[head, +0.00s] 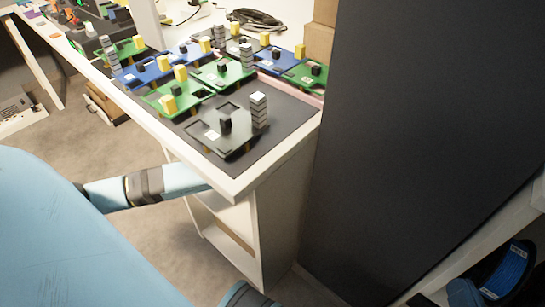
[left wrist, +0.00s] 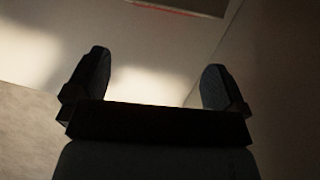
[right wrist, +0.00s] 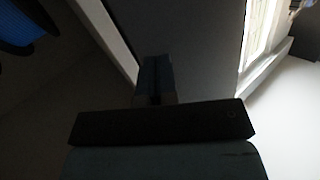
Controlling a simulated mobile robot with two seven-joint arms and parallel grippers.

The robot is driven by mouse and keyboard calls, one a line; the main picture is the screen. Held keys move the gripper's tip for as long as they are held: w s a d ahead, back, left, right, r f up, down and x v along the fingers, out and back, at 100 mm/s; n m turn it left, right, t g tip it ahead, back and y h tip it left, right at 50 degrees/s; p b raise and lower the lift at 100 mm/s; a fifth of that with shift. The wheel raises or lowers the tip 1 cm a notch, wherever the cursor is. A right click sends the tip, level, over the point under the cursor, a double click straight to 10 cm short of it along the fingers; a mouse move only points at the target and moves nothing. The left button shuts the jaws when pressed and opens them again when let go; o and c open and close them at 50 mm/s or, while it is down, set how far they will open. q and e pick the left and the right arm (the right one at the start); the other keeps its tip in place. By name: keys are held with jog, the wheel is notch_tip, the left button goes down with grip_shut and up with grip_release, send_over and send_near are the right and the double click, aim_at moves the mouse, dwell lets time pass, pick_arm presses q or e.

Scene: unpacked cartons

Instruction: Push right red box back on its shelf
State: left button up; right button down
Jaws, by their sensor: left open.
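No red box can be made out clearly. In the left wrist view a thin red strip (left wrist: 165,9) shows along a panel at the top edge; I cannot tell what it belongs to. My left gripper (left wrist: 158,68) is open, its two fingers wide apart with nothing between them, facing a pale surface. My right gripper (right wrist: 155,75) has its fingers together, with nothing seen held, in front of a dark grey surface (right wrist: 195,45). In the head view I cannot make out either gripper's fingertips clearly.
A white bench (head: 245,181) holds several green and blue circuit boards and a dark mat (head: 272,145). A tall dark panel (head: 420,130) stands to its right. A blue spool (head: 508,271) sits at lower right. White shelving (head: 240,225) stands under the bench end.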

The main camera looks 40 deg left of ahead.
pick_arm(q)
jog(key=shift+s, duration=0.1)
jog(key=shift+w+a, duration=0.1)
jog(key=shift+w, duration=0.15)
jog(key=w+b, duration=0.1)
jog(key=w, duration=0.2)
jog(key=w+a+b, duration=0.1)
jog(key=w+b, duration=0.1)
jog(key=w, duration=0.2)
jog(key=w+b, duration=0.1)
jog(key=w, duration=0.3)
jog(key=shift+w+a+f, duration=0.1)
jog(key=shift+w+a, duration=0.05)
jog(key=shift+w+f+b, duration=0.2)
jog(key=shift+f+b, duration=0.1)
jog(key=shift+b, duration=0.15)
jog(key=shift+w+f, duration=0.1)
jog(key=shift+f, duration=0.05)
jog(key=shift+a, duration=0.1)
pick_arm(e)
jog(key=w+n+t, duration=0.1)
jog(key=w+d+r+n+y, duration=0.1)
jog(key=n, duration=0.1)
jog(key=shift+d+n+t, duration=0.2)
jog(key=shift+n+t, duration=0.1)
jog(key=shift+t, duration=0.1)
